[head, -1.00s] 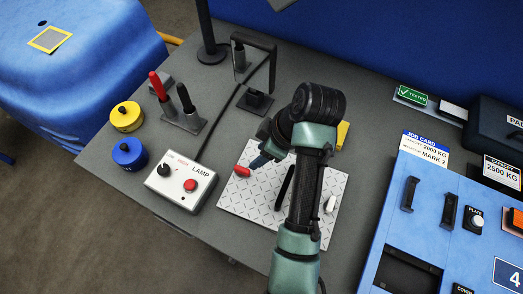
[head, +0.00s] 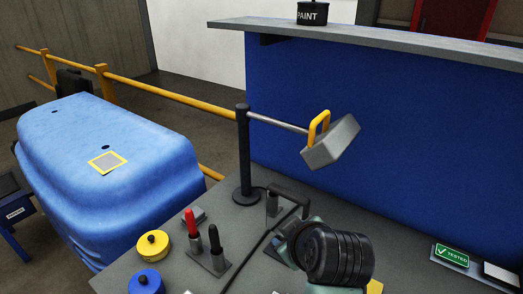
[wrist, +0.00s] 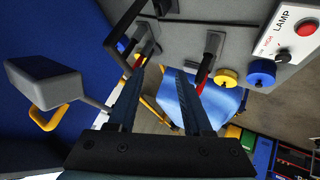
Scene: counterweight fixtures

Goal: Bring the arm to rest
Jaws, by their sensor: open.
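My gripper (wrist: 158,78) shows in the wrist view with its two dark blue fingers apart and nothing between them. In the head view my arm's dark round joint is at the bottom centre over the grey table, and it hides most of the gripper. The wrist view looks past the fingers toward the table edge, the floor and the blue rounded machine cover (head: 105,165). A grey block with a yellow handle (head: 332,143) sits at the end of a rod on a black post (head: 244,155). It also shows at the left of the wrist view (wrist: 45,82).
Red and black pens (head: 191,222) stand in a grey holder beside a dark bracket (head: 288,193). Yellow (head: 152,244) and blue (head: 145,281) round pots are at the table's left. The lamp box (wrist: 290,32) is at the wrist view's upper right. A blue partition stands behind the table.

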